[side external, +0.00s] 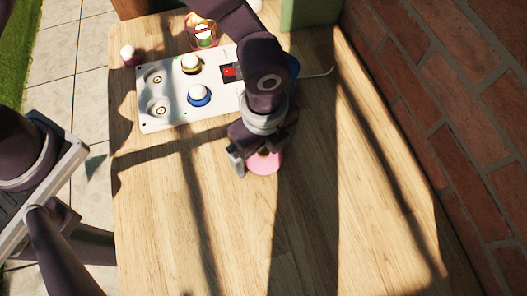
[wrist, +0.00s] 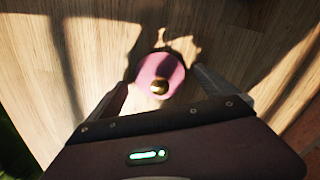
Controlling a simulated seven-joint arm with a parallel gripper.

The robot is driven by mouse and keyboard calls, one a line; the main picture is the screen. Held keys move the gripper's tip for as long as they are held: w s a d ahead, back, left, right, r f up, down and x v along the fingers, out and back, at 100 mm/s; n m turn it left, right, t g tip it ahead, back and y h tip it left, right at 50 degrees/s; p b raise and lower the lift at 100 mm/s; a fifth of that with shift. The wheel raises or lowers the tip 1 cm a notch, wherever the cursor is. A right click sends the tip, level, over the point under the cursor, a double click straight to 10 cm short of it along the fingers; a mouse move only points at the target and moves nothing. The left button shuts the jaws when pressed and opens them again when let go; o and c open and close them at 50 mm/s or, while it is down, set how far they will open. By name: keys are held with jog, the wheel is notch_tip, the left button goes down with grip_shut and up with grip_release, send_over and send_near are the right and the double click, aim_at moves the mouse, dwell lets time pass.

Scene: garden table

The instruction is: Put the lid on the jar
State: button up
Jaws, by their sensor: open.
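The lid (side external: 265,162) is a round pink disc lying on the wooden table. In the wrist view the lid (wrist: 158,72) shows a gold knob (wrist: 160,87) on top. My gripper (side external: 254,158) is directly over the lid, partly hiding it in the side view. In the wrist view my gripper (wrist: 161,84) is open, with one finger on each side of the lid; I cannot tell whether either touches it. A clear jar (side external: 202,30) with something coloured inside stands at the back of the table, partly hidden by my arm.
A white panel (side external: 150,125) with round burners or knobs and a red display lies behind the gripper. A brick wall (side external: 440,90) borders the right. The front table is clear.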

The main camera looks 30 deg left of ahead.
aim_at(264, 150)
jog(key=c, duration=1.6)
notch_tip(264, 150, up, 10)
jog(key=shift+r, duration=0.1)
jog(key=w+a+n, duration=0.9)
jog(key=a+n, duration=0.1)
jog(key=a, duration=0.4)
jog(key=w+a+n, duration=0.1)
jog(key=a+n, duration=1.1)
jog(key=a, duration=0.6)
jog(key=shift+a+f, duration=0.25)
jog(key=shift+a, duration=0.15)
